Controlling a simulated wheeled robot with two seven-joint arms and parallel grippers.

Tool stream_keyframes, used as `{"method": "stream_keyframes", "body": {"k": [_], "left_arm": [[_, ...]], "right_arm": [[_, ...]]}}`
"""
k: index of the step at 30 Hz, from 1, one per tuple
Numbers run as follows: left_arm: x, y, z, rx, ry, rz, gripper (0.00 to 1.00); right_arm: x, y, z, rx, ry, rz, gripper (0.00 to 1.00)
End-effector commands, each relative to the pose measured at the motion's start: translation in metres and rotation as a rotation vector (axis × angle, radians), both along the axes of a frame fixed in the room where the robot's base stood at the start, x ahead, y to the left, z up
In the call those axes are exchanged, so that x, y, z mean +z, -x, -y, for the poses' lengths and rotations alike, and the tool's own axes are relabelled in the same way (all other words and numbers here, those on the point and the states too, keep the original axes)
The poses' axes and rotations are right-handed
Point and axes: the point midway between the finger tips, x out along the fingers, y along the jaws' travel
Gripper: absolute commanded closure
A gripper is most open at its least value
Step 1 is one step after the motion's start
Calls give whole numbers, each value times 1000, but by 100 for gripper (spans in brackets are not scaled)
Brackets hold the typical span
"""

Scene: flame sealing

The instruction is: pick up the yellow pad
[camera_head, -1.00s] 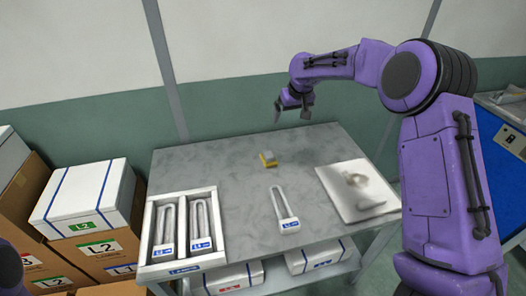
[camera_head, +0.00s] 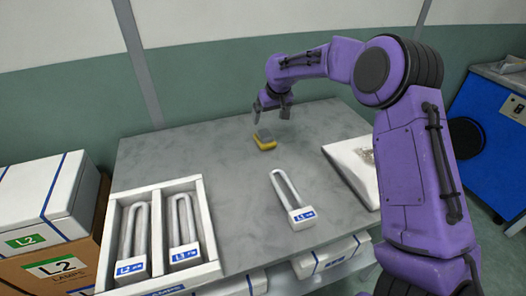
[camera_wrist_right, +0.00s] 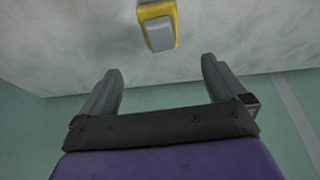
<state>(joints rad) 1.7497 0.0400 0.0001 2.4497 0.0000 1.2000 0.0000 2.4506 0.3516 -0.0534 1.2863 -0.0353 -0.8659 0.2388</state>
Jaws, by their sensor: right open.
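The yellow pad (camera_head: 264,140) has a grey top and lies on the grey table, toward its back and middle. It also shows in the right wrist view (camera_wrist_right: 158,24), at the top centre, ahead of the fingers. My right gripper (camera_head: 272,108) is above the back of the table, close to the pad and a little above it in the picture. In the right wrist view the two fingers (camera_wrist_right: 160,82) are apart with nothing between them. My left gripper is not in view.
A white tray (camera_head: 208,232) with two U-shaped lamps stands at the table's front left. Another U-shaped lamp (camera_head: 290,197) lies in front of the pad. A white slab (camera_head: 345,160) lies at the right, partly behind my arm. Boxes (camera_head: 40,205) stand left of the table. The back left tabletop is clear.

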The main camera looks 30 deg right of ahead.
Motion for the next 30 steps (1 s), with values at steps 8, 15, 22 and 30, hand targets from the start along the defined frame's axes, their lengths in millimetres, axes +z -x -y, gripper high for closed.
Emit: {"method": "stream_keyframes", "body": {"k": [8,15,22,30], "left_arm": [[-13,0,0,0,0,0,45],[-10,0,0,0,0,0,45],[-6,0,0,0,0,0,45],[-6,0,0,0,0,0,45]], "right_arm": [[-45,-13,0,1,-1,-3,1],[-73,-25,2,2,0,-2,1],[-109,-40,3,3,0,-1,1],[-112,-41,3,3,0,1,8]]}}
